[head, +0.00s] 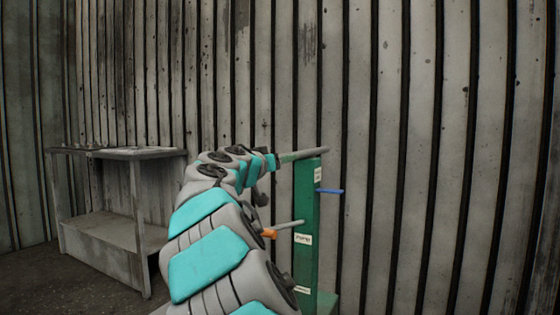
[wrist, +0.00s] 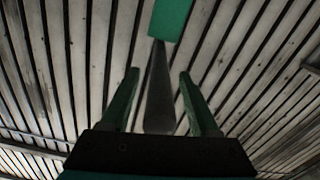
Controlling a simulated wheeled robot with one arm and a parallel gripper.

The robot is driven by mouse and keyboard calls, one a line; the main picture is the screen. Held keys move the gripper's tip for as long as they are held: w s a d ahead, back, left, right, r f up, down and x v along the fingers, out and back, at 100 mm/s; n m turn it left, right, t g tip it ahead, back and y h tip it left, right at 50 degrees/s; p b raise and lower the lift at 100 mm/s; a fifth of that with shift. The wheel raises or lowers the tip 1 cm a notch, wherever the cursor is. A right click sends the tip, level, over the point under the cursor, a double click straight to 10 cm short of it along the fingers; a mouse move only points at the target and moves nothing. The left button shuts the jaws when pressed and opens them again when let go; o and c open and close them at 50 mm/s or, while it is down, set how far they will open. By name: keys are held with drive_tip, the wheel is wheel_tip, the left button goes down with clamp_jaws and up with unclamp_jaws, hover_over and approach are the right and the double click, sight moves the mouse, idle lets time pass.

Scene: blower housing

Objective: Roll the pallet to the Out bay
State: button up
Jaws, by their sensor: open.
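No pallet and no bay marking can be made out in either view. A green post (head: 306,225) with white labels stands by the ribbed wall. A grey bar (head: 312,153) crosses its top, and a lower grey bar (head: 290,224) sticks out to the left. A blue peg (head: 331,191) sticks out to the right. My gripper (head: 287,157) is at the left end of the top bar. In the wrist view my gripper (wrist: 158,76) is open, with a grey bar (wrist: 160,95) between its fingers in the picture. The green post (wrist: 171,18) shows beyond. Contact cannot be told.
A grey metal workbench (head: 115,153) with a lower shelf stands at the left. The ribbed metal wall (head: 420,130) closes off the back and right. Some dark floor (head: 75,285) shows in front of the bench. My arm hides part of the post's surroundings.

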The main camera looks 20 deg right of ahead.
clamp_jaws()
idle(0.3)
idle(1.0)
